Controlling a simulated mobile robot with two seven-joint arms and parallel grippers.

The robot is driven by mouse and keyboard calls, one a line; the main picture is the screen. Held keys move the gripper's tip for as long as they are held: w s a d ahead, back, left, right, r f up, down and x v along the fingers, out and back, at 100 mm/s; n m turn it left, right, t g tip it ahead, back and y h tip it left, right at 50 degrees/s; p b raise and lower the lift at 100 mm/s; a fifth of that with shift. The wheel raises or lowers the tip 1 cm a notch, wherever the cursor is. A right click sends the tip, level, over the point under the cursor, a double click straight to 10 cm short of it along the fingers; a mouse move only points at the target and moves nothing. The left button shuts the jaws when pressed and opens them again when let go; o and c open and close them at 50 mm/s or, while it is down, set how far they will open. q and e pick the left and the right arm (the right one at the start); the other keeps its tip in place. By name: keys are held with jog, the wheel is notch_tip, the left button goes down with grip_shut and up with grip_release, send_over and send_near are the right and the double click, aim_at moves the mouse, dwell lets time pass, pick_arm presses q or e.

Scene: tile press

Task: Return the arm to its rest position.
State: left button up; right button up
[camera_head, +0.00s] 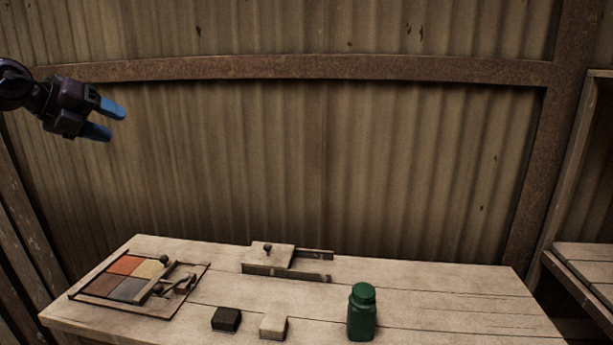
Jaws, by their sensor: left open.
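My left gripper (112,120) is at the upper left, with its two blue fingertips pointing right. It is open, with a gap between the fingers and nothing held. It hangs in the air well above the table, in front of the corrugated wall. Part of my left arm (15,85) shows at the left edge. My right gripper is not in view.
The wooden table (430,290) holds a framed tile tray (190,297) with coloured tiles at left. A wooden sliding fixture (268,256) with a dark knob, a dark block (226,319), a pale block (273,327) and a green bottle (362,313) stand apart. A shelf (590,262) is at right.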

pick_arm(q)
jog(key=w+d+f+t+h, duration=0.25)
jog(key=d+h, duration=0.45)
jog(key=d, duration=0.5)
jog(key=s+d+f+n+t+y, duration=0.1)
jog(key=s+f+n+t+y, duration=0.15)
jog(key=f+n, duration=0.6)
jog(key=s+d+f+n+t+y, duration=0.1)
jog(key=s+f+n+y, duration=0.35)
jog(key=f, duration=0.75)
jog(key=s+d+f+n+t+y, duration=0.1)
jog(key=s+f+n+t+y, duration=0.15)
jog(key=f+n, duration=0.6)
jog(key=s+f+n+g+y, duration=0.2)
jog(key=s+f+n, duration=0.3)
jog(key=s+f, duration=0.8)
jog(key=s+d+f+n+g+y, duration=0.1)
jog(key=s+f+n+g, duration=0.3)
jog(key=s+f, duration=0.9)
jog(key=s+g+y, duration=0.1)
jog(key=s, duration=0.3)
jog(key=shift+s+f+n, duration=0.15)
jog(key=shift+s+n, duration=0.05)
jog(key=shift+n, duration=0.15)
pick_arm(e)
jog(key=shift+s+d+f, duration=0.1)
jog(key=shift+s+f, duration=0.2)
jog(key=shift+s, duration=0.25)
